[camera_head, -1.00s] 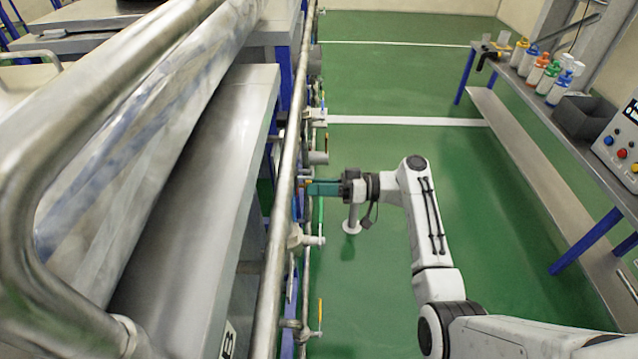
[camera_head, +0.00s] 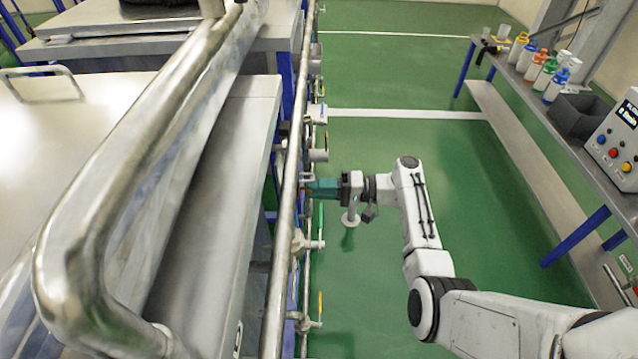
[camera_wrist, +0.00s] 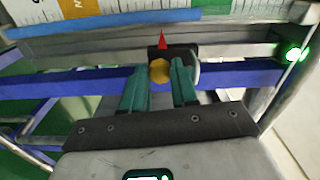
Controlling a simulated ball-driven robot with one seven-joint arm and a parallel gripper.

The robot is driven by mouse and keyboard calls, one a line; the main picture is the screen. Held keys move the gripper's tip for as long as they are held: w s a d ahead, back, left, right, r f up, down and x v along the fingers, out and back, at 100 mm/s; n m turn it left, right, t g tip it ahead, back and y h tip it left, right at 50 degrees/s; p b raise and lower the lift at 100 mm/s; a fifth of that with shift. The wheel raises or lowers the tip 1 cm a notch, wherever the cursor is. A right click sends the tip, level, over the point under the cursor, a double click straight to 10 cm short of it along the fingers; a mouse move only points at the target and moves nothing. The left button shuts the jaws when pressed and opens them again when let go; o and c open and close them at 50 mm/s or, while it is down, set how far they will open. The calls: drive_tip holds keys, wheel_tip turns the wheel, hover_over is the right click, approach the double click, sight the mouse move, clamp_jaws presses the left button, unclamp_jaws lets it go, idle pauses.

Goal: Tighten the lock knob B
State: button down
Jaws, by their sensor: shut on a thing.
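A small round yellow knob (camera_wrist: 160,71) on a dark mount sits between my gripper's fingertips in the wrist view, with a red pointer (camera_wrist: 163,40) just above it. My gripper (camera_wrist: 161,80) has teal fingers, one on each side of the knob, and is shut on it. No letter on the knob is readable. In the head view my gripper (camera_head: 308,188) reaches left to the pipe rail (camera_head: 284,215), and its fingertips and the knob are hidden there.
A printed scale strip (camera_wrist: 120,8) and a green lamp (camera_wrist: 292,53) are in the wrist view. In the head view, a bench at right holds several bottles (camera_head: 545,70), a grey bin (camera_head: 580,116) and a control box (camera_head: 618,145). The green floor (camera_head: 400,70) between is clear.

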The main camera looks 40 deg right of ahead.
drive_tip(key=shift+d+r+m+p, duration=0.1)
drive_tip(key=shift+m+p, duration=0.8)
drive_tip(key=shift+m, duration=0.95)
drive_tip(key=shift+r+m+p, duration=0.1)
drive_tip(key=shift+m+p, duration=0.75)
drive_tip(key=shift+m, duration=1)
drive_tip(key=shift+f, duration=0.1)
drive_tip(key=c, duration=0.8)
unclamp_jaws()
drive_tip(key=shift+c, duration=0.2)
